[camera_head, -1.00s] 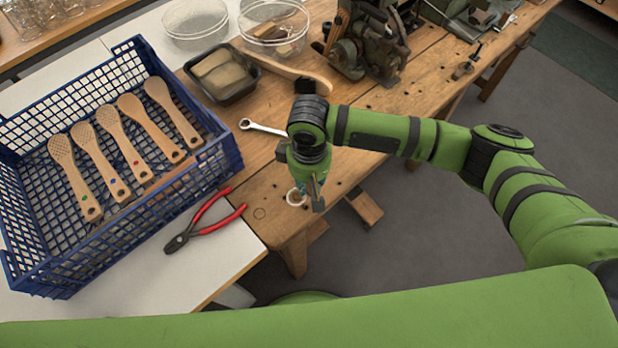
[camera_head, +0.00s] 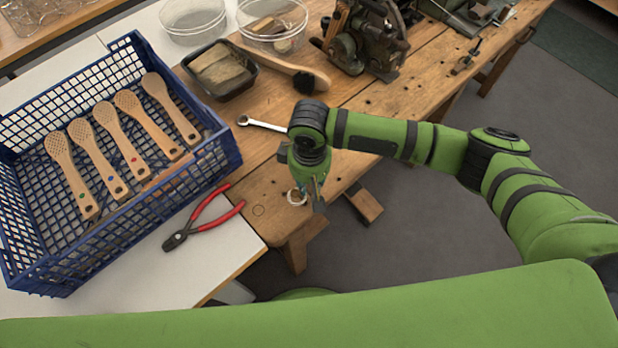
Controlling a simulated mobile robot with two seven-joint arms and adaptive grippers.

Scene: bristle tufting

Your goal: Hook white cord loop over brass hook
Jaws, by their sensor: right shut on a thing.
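My right gripper (camera_head: 307,195) hangs fingers down over the near edge of the wooden workbench, left of the middle of the head view. It is shut on the white cord loop (camera_head: 297,198), which shows as a small pale ring at the left side of its fingertips. How the fingers grip the cord is too small to tell. I cannot make out the brass hook; it may be hidden by the gripper or too small. My left gripper is not in view.
Red-handled pliers (camera_head: 207,222) and a blue crate (camera_head: 232,157) with wooden paddles lie left of the gripper. A wrench (camera_head: 262,125), a brush (camera_head: 285,68), a black tray (camera_head: 252,87) and a green machine (camera_head: 365,40) are on the bench (camera_head: 375,98) behind.

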